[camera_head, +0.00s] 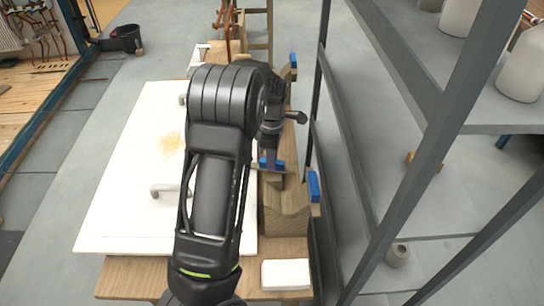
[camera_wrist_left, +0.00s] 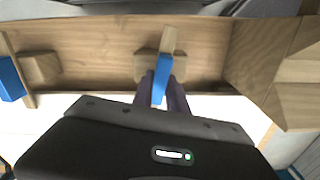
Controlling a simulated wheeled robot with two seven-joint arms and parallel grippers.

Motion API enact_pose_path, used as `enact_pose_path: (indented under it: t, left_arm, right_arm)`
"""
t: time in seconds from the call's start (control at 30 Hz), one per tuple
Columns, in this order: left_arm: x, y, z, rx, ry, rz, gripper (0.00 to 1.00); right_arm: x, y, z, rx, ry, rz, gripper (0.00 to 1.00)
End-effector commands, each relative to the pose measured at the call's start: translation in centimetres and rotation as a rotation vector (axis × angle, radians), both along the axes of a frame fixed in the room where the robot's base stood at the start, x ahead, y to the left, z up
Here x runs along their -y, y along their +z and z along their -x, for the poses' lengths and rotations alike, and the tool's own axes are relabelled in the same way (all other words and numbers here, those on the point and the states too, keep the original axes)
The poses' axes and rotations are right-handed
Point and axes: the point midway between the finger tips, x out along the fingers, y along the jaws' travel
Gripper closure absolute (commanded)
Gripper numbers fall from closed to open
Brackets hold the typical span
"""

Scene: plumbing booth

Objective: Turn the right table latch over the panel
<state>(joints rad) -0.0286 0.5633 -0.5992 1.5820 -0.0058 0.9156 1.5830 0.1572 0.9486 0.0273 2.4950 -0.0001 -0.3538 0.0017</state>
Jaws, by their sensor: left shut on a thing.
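My left gripper (camera_head: 270,156) reaches down at the right edge of the white panel (camera_head: 115,190). In the left wrist view, its dark fingers (camera_wrist_left: 161,92) are shut on the blue end of a wooden latch (camera_wrist_left: 169,42). The latch sits by a small wooden block, and its bare wood end points away from the gripper. In the head view the blue end (camera_head: 265,163) shows just below the fingers. My arm hides part of the panel and its right edge. My right gripper is not in view.
Other blue-ended latches stand along the table's right side, one near (camera_head: 313,187) and one far (camera_head: 293,62). A notched wooden block (camera_head: 285,208) and a white block (camera_head: 286,274) lie nearer. A dark metal shelf rack (camera_head: 350,165) stands close on the right.

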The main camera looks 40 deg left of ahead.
Motion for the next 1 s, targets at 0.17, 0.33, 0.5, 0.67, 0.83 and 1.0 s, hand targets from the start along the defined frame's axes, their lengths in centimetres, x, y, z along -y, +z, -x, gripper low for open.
enact_pose_path:
  t: [0.17, 0.33, 0.5, 0.67, 0.83, 1.0]
  left_arm:
    - [-0.11, 0.21, -0.11, 0.004, 0.077, -0.003, 1.00]
    - [-0.10, 0.16, -0.12, 0.004, 0.112, -0.002, 1.00]
    - [-0.10, 0.13, -0.11, 0.004, 0.119, -0.002, 1.00]
    - [-0.11, 0.13, -0.12, 0.004, 0.118, -0.002, 1.00]
    - [-0.10, 0.12, -0.11, 0.004, 0.117, -0.002, 0.74]
    - [-0.05, 0.06, -0.05, 0.002, 0.117, -0.001, 0.60]
  right_arm:
    - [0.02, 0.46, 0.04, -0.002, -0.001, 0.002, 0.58]
    - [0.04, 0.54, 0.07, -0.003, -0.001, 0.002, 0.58]
    - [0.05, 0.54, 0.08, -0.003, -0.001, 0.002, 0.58]
    - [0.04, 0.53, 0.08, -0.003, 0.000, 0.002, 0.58]
    - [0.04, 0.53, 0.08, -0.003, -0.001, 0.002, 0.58]
    - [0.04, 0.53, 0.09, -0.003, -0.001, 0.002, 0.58]
